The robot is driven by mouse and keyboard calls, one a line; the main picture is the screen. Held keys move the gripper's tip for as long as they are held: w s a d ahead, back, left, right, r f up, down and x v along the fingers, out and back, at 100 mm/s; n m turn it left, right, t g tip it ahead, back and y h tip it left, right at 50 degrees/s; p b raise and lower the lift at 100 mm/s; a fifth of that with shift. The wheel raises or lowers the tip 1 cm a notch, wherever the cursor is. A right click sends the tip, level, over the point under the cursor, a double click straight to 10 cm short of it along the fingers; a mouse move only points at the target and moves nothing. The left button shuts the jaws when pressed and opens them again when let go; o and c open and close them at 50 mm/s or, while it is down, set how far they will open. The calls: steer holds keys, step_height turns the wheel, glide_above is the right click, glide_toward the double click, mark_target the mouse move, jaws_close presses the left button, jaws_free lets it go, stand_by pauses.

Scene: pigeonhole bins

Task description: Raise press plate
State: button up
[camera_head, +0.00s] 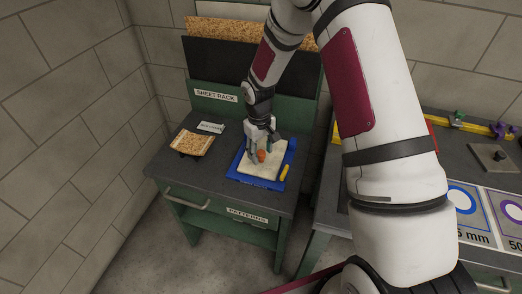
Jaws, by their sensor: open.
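A cream plate (261,168), which looks like the press plate, lies on a blue base (236,175) on the dark bench top. A small orange knob (261,156) shows above the plate's middle. My gripper (261,153) points down over the plate, with its open fingers around or just beside the orange knob. I cannot tell whether the fingers touch it. A yellow piece (284,172), perhaps a handle or clip, sits at the base's right edge. My gripper hides part of the plate's far side.
A tan speckled board (192,143) and a small label card (210,127) lie left on the bench. The sheet rack (223,102) stands behind. A second bench (465,165) at right holds a grey block (494,157) and marked panels. My arm crosses the right half.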

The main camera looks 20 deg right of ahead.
steer(key=shift+c, duration=0.5)
jaws_close()
